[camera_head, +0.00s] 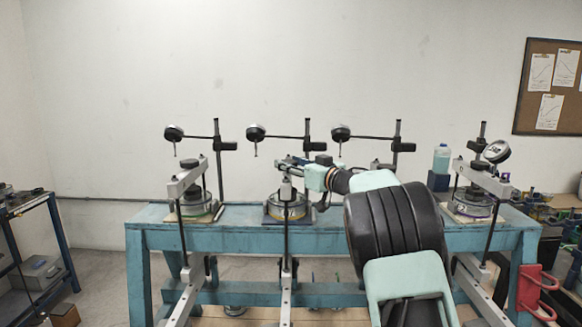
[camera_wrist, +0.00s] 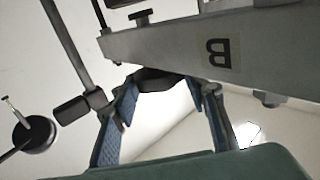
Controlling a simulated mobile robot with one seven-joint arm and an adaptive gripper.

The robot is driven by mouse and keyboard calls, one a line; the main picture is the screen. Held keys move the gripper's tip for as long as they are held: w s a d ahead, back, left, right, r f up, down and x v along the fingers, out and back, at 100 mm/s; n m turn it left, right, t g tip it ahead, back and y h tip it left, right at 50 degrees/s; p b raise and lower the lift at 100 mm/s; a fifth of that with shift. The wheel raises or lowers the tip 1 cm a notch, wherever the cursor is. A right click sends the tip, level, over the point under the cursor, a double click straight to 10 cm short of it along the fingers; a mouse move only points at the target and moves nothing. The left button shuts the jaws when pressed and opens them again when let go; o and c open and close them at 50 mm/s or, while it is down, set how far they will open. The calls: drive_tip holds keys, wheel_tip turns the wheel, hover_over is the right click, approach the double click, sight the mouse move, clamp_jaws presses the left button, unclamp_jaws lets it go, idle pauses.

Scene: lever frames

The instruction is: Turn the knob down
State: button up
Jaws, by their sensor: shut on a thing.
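The knob (camera_wrist: 160,82) is a dark rounded piece beside the edge of a grey beam (camera_wrist: 180,45) marked with a B, which appears upside down in the wrist view. My gripper (camera_wrist: 163,88) has its blue-padded fingers on both sides of the knob and is shut on it. In the head view my gripper (camera_head: 298,162) is at the top of the middle lever frame (camera_head: 287,190), above the blue bench (camera_head: 235,236). My arm and gripper hide much of this station there, and the knob cannot be made out clearly.
Dial gauges on black stands line the back, including a left one (camera_head: 174,133) and a middle one (camera_head: 256,132). Similar lever frames stand at left (camera_head: 188,180) and right (camera_head: 483,178). A bottle (camera_head: 441,158) stands at right. In the wrist view a stand post (camera_wrist: 68,45) is close by.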

drive_tip(key=shift+a+r+m+t+h+b, duration=0.1)
drive_tip(key=shift+r+m+t+h+b, duration=0.05)
drive_tip(key=shift+m+t+h+b, duration=1)
drive_tip(key=shift+g+p, duration=0.25)
drive_tip(key=shift+p, duration=0.1)
drive_tip(key=o, duration=1.2)
drive_tip(key=shift+c, duration=0.2)
wheel_tip(320, 180, up, 10)
drive_tip(key=shift+f, duration=0.1)
